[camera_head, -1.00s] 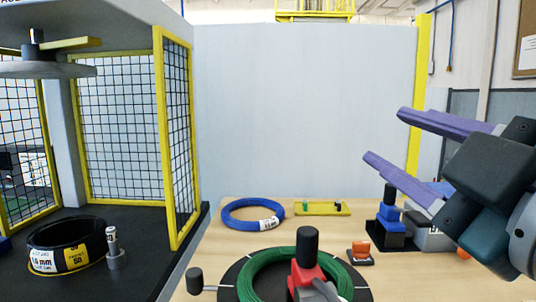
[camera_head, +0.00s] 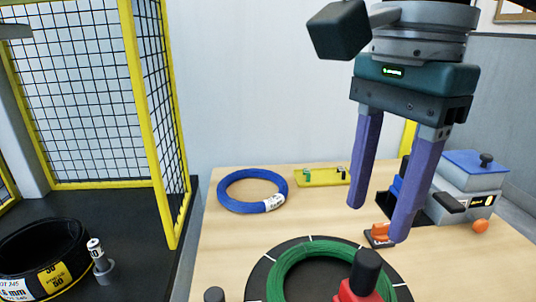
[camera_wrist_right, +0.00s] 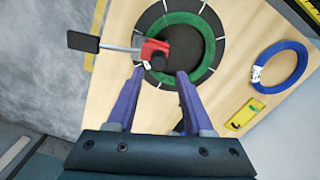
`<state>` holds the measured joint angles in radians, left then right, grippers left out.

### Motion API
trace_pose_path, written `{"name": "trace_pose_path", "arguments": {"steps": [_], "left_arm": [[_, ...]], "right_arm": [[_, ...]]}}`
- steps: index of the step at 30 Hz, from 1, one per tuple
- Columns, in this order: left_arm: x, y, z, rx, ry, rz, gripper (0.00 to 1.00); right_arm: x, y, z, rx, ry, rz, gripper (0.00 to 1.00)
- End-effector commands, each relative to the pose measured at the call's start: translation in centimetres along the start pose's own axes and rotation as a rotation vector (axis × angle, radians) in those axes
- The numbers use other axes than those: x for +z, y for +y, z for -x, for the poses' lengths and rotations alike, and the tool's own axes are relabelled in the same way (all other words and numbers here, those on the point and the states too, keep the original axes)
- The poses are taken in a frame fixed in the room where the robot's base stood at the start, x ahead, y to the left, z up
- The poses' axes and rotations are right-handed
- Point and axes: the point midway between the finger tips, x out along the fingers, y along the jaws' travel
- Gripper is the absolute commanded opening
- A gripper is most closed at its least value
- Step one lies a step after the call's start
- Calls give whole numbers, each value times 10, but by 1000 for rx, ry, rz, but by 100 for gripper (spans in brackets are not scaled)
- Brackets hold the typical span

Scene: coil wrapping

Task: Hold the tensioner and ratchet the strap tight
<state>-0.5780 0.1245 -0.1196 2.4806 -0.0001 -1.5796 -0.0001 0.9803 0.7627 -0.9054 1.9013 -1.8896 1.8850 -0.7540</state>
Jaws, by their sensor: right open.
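The red tensioner with a black knob (camera_head: 360,285) sits on the green coil (camera_head: 290,262) at the bottom of the head view, partly cut off. In the right wrist view the tensioner (camera_wrist_right: 155,47) shows whole, with a metal lever ending in a black grip (camera_wrist_right: 82,42) to the left. The green coil lies on a black round turntable (camera_head: 262,270). My right gripper (camera_head: 377,226) is open and empty, pointing down above the table; its fingertips (camera_wrist_right: 160,72) appear just below the tensioner in the wrist view. I cannot make out the strap.
A blue coil (camera_head: 230,200) and a yellow tray (camera_head: 322,178) lie behind the turntable. An orange item (camera_head: 380,238) and a grey box with a blue lid (camera_head: 475,178) stand at right. A mesh-guarded station (camera_head: 155,120) with a black coil (camera_head: 40,255) is at left.

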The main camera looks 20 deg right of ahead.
Motion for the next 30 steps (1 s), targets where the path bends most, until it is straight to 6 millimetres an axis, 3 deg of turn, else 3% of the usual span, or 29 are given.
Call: {"name": "trace_pose_path", "arguments": {"steps": [5,18,30], "left_arm": [[0,2,2,5,-1,6,84],[-2,2,8,8,-3,8,84],[-1,0,8,2,-4,1,84]], "right_arm": [[-8,1,-10,10,33,-5,52],[-9,2,-84,9,28,-3,52],[-10,1,-98,5,28,-3,52]]}}
